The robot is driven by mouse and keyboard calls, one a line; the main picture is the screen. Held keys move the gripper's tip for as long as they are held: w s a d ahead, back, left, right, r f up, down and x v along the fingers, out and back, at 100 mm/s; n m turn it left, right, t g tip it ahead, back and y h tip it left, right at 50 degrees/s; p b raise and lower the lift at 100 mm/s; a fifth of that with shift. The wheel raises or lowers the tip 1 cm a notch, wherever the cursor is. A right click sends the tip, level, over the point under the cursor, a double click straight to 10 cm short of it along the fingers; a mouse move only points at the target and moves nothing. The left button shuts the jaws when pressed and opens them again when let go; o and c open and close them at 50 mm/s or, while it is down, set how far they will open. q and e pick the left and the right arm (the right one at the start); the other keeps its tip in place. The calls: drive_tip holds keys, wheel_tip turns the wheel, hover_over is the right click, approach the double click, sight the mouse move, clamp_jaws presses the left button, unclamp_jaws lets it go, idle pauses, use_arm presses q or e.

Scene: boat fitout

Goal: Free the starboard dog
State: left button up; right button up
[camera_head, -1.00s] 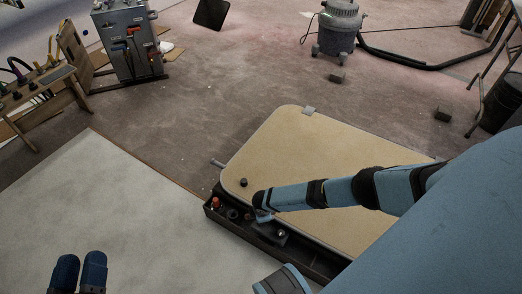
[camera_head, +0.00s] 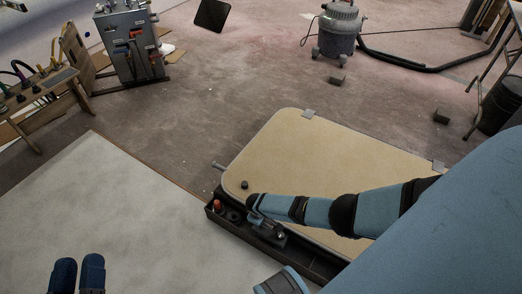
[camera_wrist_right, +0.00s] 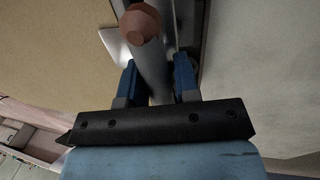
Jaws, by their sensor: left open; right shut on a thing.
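The tan hatch panel (camera_head: 320,165) lies in the middle of the head view, with a dark tray-like ledge (camera_head: 312,262) along its near edge. My right gripper (camera_head: 257,211) is at that ledge, by the panel's near left corner. In the right wrist view my right gripper (camera_wrist_right: 156,88) is shut on a grey lever (camera_wrist_right: 152,72), which I take to be the starboard dog. A copper-coloured knob (camera_wrist_right: 140,24) shows beyond the fingers. How the lever meets the panel is hidden. My left gripper (camera_head: 78,274) is open and empty over the pale surface at lower left.
A small metal rod (camera_head: 217,166) sticks out at the panel's left edge. A red-topped piece (camera_head: 217,205) stands in the ledge. A pale flat surface (camera_head: 100,200) fills the lower left. A vacuum (camera_head: 338,32) and a tool rack (camera_head: 131,45) stand farther back.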

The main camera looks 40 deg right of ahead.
use_arm(q)
drive_tip(key=shift+f, duration=0.3)
use_arm(e)
drive_tip(key=shift+a, duration=0.1)
drive_tip(key=o, duration=0.9)
use_arm(q)
drive_tip(key=shift+r, duration=0.15)
use_arm(e)
drive_tip(key=shift+r, duration=0.25)
use_arm(q)
drive_tip(key=s+a+f+g+y+p, duration=0.2)
drive_tip(key=a+f+g+y+p, duration=0.2)
drive_tip(key=f+p, duration=0.4)
wheel_tip(320, 180, down, 3)
drive_tip(key=shift+s+a+r+g+y, duration=0.15)
drive_tip(key=shift+a+g+y, duration=0.35)
drive_tip(key=shift+g, duration=0.5)
use_arm(e)
wheel_tip(320, 180, up, 13)
drive_tip(key=s+a, duration=0.1)
drive_tip(key=a, duration=0.1)
drive_tip(key=shift+a, duration=0.2)
